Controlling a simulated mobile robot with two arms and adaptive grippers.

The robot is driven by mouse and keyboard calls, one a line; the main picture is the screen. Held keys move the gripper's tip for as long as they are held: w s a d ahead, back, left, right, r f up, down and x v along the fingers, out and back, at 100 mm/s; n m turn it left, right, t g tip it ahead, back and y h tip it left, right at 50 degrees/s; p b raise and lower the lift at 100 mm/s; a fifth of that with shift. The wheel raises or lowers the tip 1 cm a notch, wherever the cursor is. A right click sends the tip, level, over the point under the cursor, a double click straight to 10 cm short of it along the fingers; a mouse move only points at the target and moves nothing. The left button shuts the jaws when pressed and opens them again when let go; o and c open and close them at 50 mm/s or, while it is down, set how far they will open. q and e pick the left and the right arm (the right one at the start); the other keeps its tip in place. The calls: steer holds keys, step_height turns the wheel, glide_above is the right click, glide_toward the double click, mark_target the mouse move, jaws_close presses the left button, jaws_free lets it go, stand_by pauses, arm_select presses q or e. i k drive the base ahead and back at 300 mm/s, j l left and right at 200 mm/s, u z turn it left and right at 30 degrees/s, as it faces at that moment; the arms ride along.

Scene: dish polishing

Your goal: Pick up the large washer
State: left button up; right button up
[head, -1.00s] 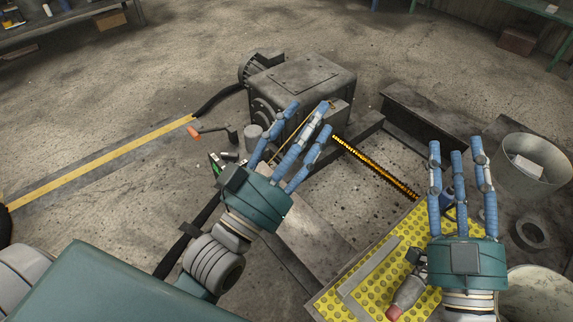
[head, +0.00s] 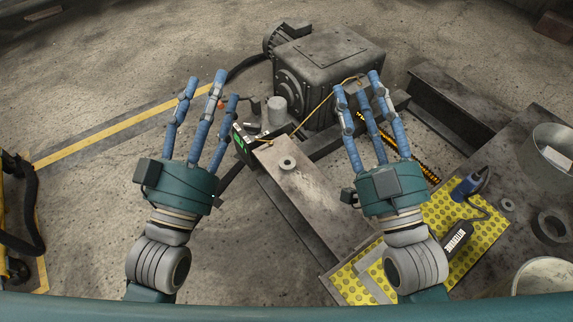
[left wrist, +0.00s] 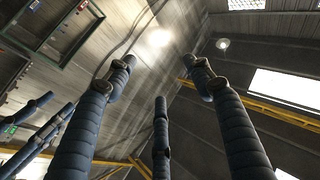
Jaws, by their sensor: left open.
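A large dark ring, the large washer (head: 552,227), lies flat on the grey surface at the far right of the head view. A smaller washer (head: 507,205) lies to its left, and another small ring (head: 287,163) sits on the metal beam. My left gripper (head: 210,90) has its blue fingers spread, open and empty, far left of the large washer. In the left wrist view its fingers (left wrist: 155,85) point up with nothing between them. My right gripper (head: 358,88) is open and empty, left of the washers.
A yellow dotted mat (head: 485,200) with a black tool (head: 458,238) and blue plug-like piece (head: 465,188) lies between my right gripper and the washer. A metal bucket (head: 545,175) and pale round container (head: 540,277) flank the washer. A grey motor (head: 330,65) stands behind.

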mark_target(285, 168)
steer(key=i+j+z, duration=0.1)
steer(key=z, duration=0.75)
steer(key=j+z, duration=0.2)
steer(key=z, duration=0.2)
steer(key=i+j+z, duration=0.1)
steer(key=z, duration=0.35)
steer(key=j+z, duration=0.2)
steer(key=z, duration=0.2)
